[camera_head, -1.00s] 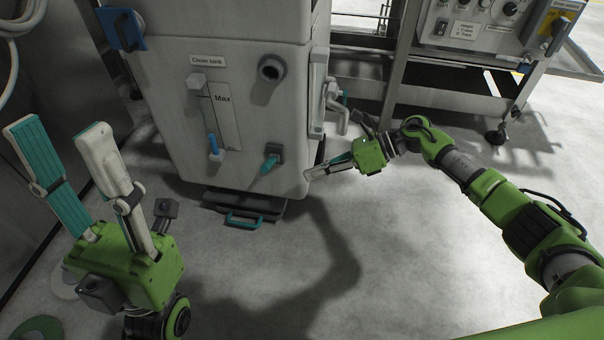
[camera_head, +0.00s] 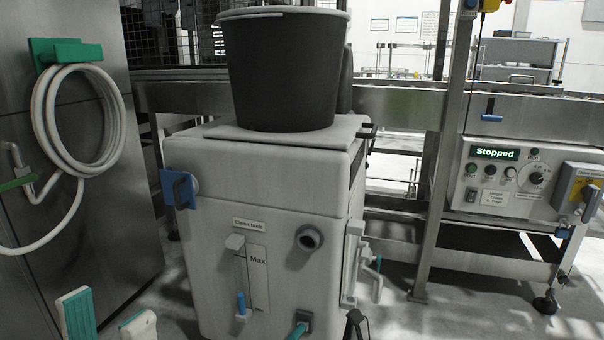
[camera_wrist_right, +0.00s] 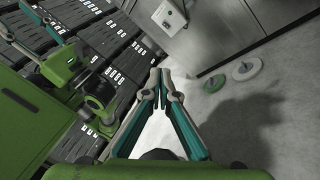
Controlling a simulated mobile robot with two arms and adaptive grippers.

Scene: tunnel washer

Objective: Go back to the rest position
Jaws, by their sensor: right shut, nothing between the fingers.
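My left gripper (camera_head: 107,312) shows at the bottom left of the head view, only its two teal-and-white fingertips in frame. The fingers are spread apart with nothing between them. My right gripper (camera_wrist_right: 160,88) is in the right wrist view, its two fingers meeting at the tips. It is shut and empty, held over the grey floor. Most of my right arm is out of the head view.
A white clean tank (camera_head: 285,210) stands ahead with a black bucket (camera_head: 282,75) on top. A coiled hose (camera_head: 45,125) hangs at the left. A control panel (camera_head: 505,178) reading "Stopped" is at right.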

